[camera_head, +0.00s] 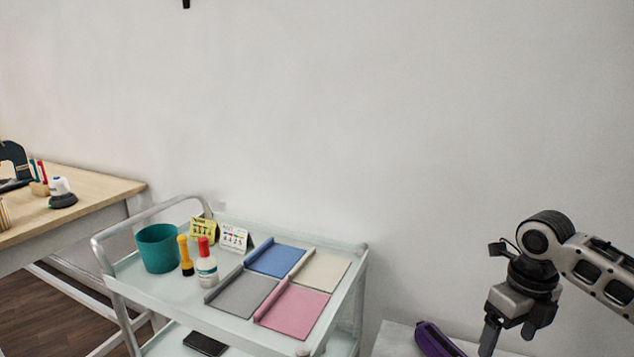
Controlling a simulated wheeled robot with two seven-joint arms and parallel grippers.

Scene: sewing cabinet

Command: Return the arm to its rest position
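My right arm comes in from the right edge, bent at a dark round joint, with its gripper (508,336) pointing down at the lower right. Its fingers look spread apart, one grey at the left and a darker one at the right, with nothing seen between them. The lowest part of the gripper runs to the bottom edge of the picture. It appears above or in front of a pale surface (393,341) with a purple object (437,340) to its left. My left arm and gripper are not in view.
A pale cart (150,286) left of the gripper carries a teal cup (157,249), two bottles, small cards and colored panels (293,309). A dark flat object (205,343) lies on its lower shelf. A wooden table (100,188) stands far left. The wall behind is bare.

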